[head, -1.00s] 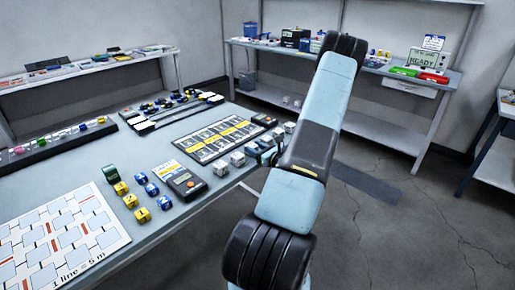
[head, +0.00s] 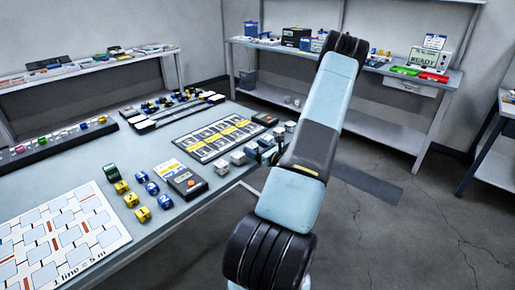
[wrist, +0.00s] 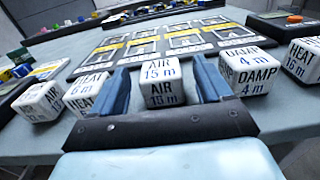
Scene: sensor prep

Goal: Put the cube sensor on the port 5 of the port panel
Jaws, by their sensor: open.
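Several white cube sensors stand in a row along the table's front edge. The one marked "AIR 15 m" (wrist: 161,82) stands upright between the blue fingers of my gripper (wrist: 161,70) in the wrist view, with a gap on each side. A "DAMP 4 m" cube (wrist: 250,72) is just right of the right finger. A "HEAT 6 m" cube (wrist: 88,95) is left of the left finger, partly hidden by it. My gripper (head: 268,152) is open and low at the table edge in the head view. The port panel (head: 215,138), black with yellow and white labels, lies behind the cubes; its port numbers are unreadable.
Yellow and blue cubes and a green piece (head: 111,172) sit further left. A printed grid sheet (head: 60,235) covers the near left. Another "HEAT" cube (wrist: 303,62) stands at the wrist view's right.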

